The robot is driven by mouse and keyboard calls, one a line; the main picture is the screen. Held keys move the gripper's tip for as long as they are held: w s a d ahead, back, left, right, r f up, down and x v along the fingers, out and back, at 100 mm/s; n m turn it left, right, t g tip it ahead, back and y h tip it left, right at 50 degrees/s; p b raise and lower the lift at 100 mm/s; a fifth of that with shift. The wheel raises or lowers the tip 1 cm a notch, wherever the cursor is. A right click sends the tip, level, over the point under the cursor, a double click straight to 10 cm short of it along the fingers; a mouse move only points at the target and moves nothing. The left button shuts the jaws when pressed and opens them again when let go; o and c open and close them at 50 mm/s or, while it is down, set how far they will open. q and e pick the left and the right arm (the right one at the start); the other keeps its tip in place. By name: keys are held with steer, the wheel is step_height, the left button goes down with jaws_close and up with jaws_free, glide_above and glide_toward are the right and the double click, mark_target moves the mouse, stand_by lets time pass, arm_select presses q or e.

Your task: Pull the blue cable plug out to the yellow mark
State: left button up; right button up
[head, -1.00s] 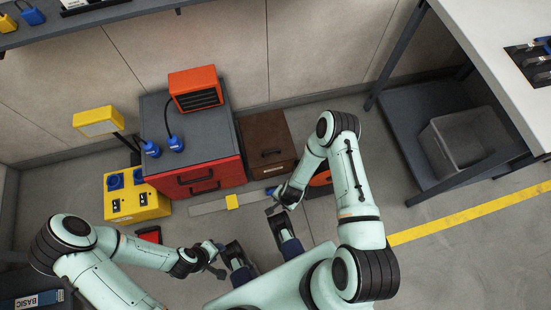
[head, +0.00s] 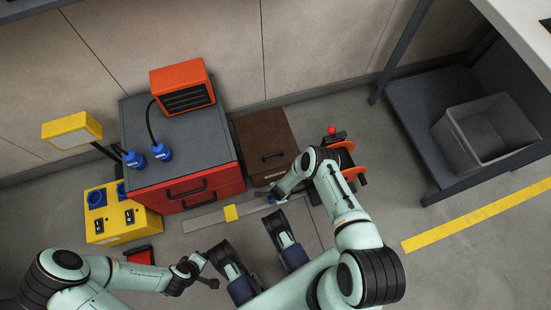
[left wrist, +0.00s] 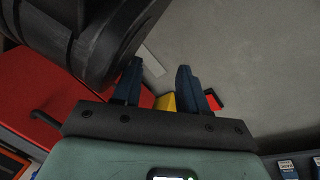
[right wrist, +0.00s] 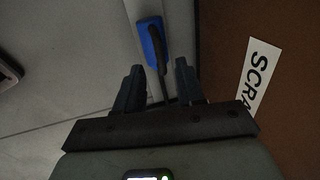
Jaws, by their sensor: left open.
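The yellow mark (head: 231,213) lies across a pale grey strip (head: 203,223) on the floor, in front of the red-fronted cabinet. In the right wrist view a blue plug (right wrist: 153,40) lies on the strip just beyond my right gripper (right wrist: 158,75). Its black cable runs back between the spread fingers, which do not clamp it visibly. In the head view the right gripper (head: 277,193) is at the strip's right part, right of the yellow mark, and largely covers the plug. My left gripper (head: 207,272) is open and empty, low over the floor; its fingers show in the left wrist view (left wrist: 160,75).
A yellow socket box (head: 120,222) stands left. An orange reel (head: 345,160) is close behind my right forearm.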

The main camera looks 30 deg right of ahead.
steer(key=shift+w+d+f+b, duration=0.1)
steer(key=shift+f+b, duration=0.15)
steer(key=shift+f, duration=0.3)
steer(key=shift+w+a+f+b, duration=0.15)
steer(key=shift+f+b, duration=0.1)
steer(key=shift+f, duration=0.3)
steer(key=shift+w+d+f+b, duration=0.15)
steer(key=shift+f+b, duration=0.1)
steer(key=shift+f, duration=0.3)
arm_select(q)
steer(key=shift+g, duration=0.7)
steer(key=s+f, duration=0.2)
steer(key=s, duration=0.1)
steer(key=shift+s+a+f, duration=0.25)
steer(key=shift+s+f, duration=0.15)
arm_select(e)
jaws_close()
